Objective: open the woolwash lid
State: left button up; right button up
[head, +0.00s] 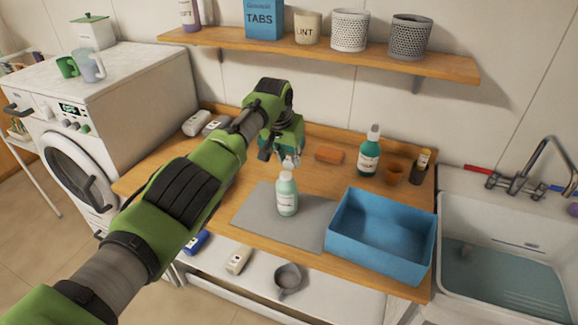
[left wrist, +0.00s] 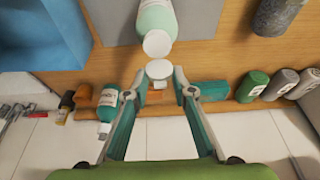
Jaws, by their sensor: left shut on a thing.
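A mint-green bottle with a white label, which I take to be the woolwash (head: 287,197), stands upright on a grey mat (head: 252,209). It also shows at the top of the left wrist view (left wrist: 157,18). There, a round white top (left wrist: 156,43) sits at the bottle's end. A second white round piece, the lid (left wrist: 159,69), is between my left fingertips. My left gripper (head: 286,157) is just above the bottle, shut on this lid. Whether the lid is still joined to the bottle by a hinge I cannot tell. My right gripper is out of view.
A blue bin (head: 381,240) stands right of the mat. A teal bottle (head: 369,157), an orange cup (head: 393,174) and an orange block (head: 329,155) are behind. A shelf (head: 445,67) overhangs the back. A washing machine (head: 130,85) is left, a sink (head: 450,215) right.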

pick_arm(q)
jog(key=shift+s+d+f+g+b, duration=0.1)
jog(key=shift+s+f+g+b, duration=0.2)
jog(key=shift+s+f+b, duration=0.15)
jog(key=shift+s, duration=0.1)
jog(key=o, duration=1.1)
jog(key=shift+w+r, duration=0.15)
jog(key=shift+w, duration=0.15)
jog(key=shift+v, duration=0.9)
jog(key=v, duration=1)
jog(key=shift+s, duration=0.1)
